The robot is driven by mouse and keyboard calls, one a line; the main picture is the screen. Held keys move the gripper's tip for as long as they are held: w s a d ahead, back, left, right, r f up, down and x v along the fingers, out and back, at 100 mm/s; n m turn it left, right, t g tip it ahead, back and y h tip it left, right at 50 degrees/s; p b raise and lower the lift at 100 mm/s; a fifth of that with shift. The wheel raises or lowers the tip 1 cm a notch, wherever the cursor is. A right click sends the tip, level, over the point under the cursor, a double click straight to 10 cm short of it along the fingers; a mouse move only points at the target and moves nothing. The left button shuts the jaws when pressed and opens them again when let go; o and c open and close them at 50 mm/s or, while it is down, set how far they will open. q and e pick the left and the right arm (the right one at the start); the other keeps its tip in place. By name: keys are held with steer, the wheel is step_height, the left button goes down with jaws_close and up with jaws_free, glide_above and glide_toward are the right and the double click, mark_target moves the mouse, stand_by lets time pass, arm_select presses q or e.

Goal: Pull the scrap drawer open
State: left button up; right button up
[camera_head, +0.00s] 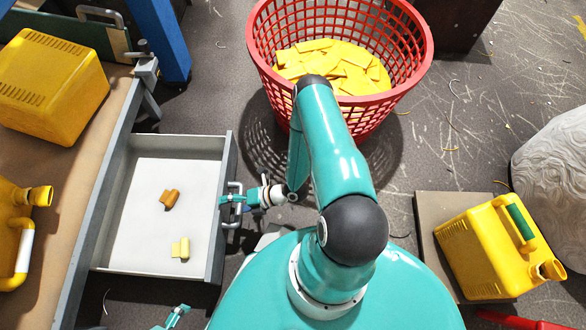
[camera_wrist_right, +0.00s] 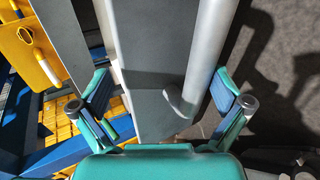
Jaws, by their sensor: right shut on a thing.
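The scrap drawer (camera_head: 135,208) stands pulled out from under the workbench, its pale inside open to view. An orange-brown scrap piece (camera_head: 169,198) and a yellow scrap piece (camera_head: 180,248) lie on its floor. My right gripper (camera_head: 232,198) is at the drawer's front, shut on the grey drawer handle (camera_head: 238,211). In the right wrist view its two fingers (camera_wrist_right: 162,90) stand on either side of the grey drawer front and handle bar. Only a small part of my left gripper (camera_head: 174,318) shows at the bottom edge; its jaw state is unclear.
Yellow jerry cans (camera_head: 52,88) stand on the workbench (camera_head: 70,190) at left. A red basket (camera_head: 340,45) of yellow pieces stands beyond the drawer. Another yellow can (camera_head: 490,245) is on a low platform (camera_head: 440,212) at right. Scraps litter the dark floor.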

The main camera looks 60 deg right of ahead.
steer(key=s+d+r+m, duration=0.1)
steer(key=s+d, duration=0.3)
steer(key=s, duration=0.4)
steer(key=shift+r+m+t+h, duration=0.3)
steer(key=shift+r+m+h, duration=0.1)
steer(key=shift+r, duration=0.25)
steer(key=shift+v, duration=0.9)
steer(key=c, duration=0.4)
steer(key=shift+s+d+r, duration=0.15)
steer(key=shift+s+d, duration=0.45)
steer(key=shift+s, duration=0.65)
steer(key=shift+s+d+r, duration=0.2)
steer(key=shift+s+d, duration=0.35)
steer(key=shift+s, duration=0.75)
steer(key=shift+s+d+r, duration=0.15)
steer(key=shift+s+d, duration=0.45)
steer(key=shift+s, duration=0.65)
steer(key=shift+c, duration=0.2)
steer(key=shift+w+p, duration=0.15)
steer(key=shift+p, duration=0.15)
